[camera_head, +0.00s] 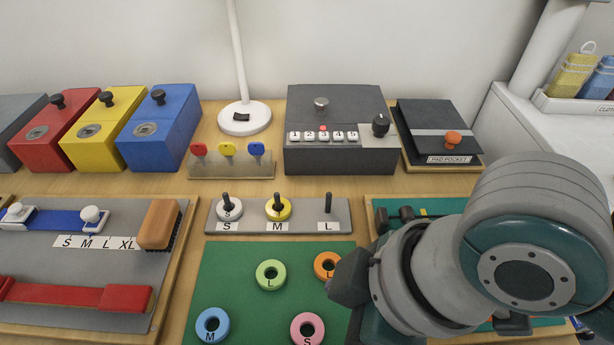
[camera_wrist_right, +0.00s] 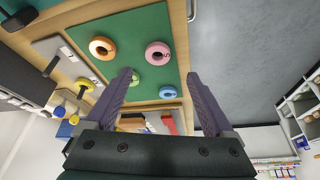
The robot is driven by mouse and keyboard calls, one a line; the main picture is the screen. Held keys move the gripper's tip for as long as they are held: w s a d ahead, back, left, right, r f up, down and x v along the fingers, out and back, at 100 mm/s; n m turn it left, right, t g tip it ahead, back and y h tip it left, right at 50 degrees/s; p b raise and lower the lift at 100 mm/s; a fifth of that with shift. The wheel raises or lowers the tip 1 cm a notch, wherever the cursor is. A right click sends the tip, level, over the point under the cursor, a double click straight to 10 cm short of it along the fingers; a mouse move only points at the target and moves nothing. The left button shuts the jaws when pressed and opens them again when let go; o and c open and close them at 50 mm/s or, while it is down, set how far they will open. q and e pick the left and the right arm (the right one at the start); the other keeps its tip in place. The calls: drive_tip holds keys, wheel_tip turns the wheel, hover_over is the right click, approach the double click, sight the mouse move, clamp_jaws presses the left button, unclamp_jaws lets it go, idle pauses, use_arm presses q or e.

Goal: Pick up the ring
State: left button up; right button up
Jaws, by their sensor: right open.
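Several rings lie on a green mat (camera_head: 237,298): a green ring marked L (camera_head: 271,275), an orange ring marked L (camera_head: 326,265), a blue ring marked M (camera_head: 213,326) and a pink ring marked S (camera_head: 307,329). On the peg board (camera_head: 252,222), a white ring (camera_head: 229,210) is around the S peg and a yellow ring (camera_head: 278,209) around the M peg. The L peg (camera_head: 328,204) is bare. My right gripper (camera_wrist_right: 158,74) is open and empty, apart from the rings. In the head view my right arm partly covers the orange ring. My left gripper is out of view.
Behind stand red, yellow and blue boxes (camera_head: 160,130), a rack of coloured keys (camera_head: 230,164), a lamp base (camera_head: 244,118), a dark button box (camera_head: 340,157) and a pad pocket (camera_head: 437,130). A grey board with a brush (camera_head: 159,225) lies left of the mat.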

sight(302, 331)
drive_tip(key=x, duration=0.2)
drive_tip(key=b+x, duration=0.1)
drive_tip(key=x, duration=0.3)
drive_tip(key=shift+w+d+f, duration=0.1)
drive_tip(key=shift+d, duration=0.15)
clamp_jaws()
idle(0.5)
